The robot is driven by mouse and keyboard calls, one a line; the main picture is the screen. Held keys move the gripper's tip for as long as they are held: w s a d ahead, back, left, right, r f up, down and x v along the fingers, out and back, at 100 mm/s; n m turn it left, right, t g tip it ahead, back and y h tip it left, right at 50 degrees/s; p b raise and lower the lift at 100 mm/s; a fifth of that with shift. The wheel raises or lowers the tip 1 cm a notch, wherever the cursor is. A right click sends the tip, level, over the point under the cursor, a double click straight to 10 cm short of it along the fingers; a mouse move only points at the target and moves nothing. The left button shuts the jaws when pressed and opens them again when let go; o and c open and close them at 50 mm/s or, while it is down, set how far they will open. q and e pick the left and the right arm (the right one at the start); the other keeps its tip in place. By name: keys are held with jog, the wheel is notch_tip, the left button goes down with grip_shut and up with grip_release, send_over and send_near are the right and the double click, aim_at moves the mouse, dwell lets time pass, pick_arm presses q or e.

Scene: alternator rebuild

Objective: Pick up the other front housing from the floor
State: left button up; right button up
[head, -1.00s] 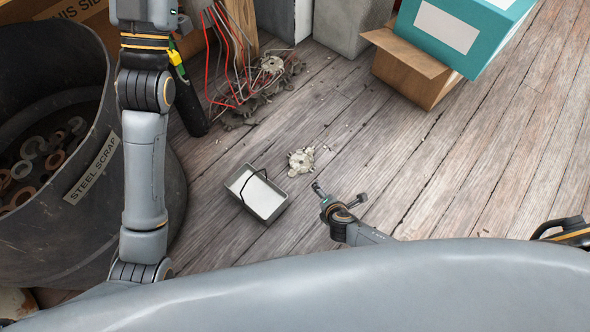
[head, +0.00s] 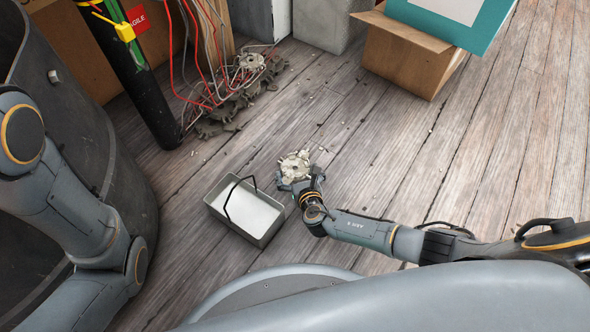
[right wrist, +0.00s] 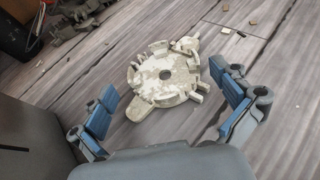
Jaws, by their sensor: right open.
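A pale, worn front housing (head: 294,166) lies flat on the wooden floor in the head view. The right wrist view shows it as a round plate with a centre hole and lugs (right wrist: 160,78). My right gripper (head: 297,183) is at its near edge. In the right wrist view its blue-padded fingers (right wrist: 168,112) are spread on either side of the housing, apart from it. Another similar housing (head: 251,62) rests on a dark debris pile among wires at the back. My left arm shows at the left, but its gripper is out of the picture.
A grey metal bin with a black handle (head: 247,232) stands just left of my right gripper. A large dark barrel (head: 103,150) is at the left. Red and white wires (head: 199,60) hang over debris (head: 225,108). A cardboard box (head: 405,62) stands at the back. The floor at right is clear.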

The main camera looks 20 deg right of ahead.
aim_at(293, 159)
jog(key=b+x, duration=0.1)
jog(key=x, duration=0.1)
jog(key=shift+w+d+f+b, duration=0.1)
jog(key=shift+w+f+b, duration=0.2)
jog(key=shift+b, duration=0.1)
jog(key=shift+w+b, duration=0.3)
jog(key=shift+w, duration=0.2)
jog(key=shift+c, duration=0.4)
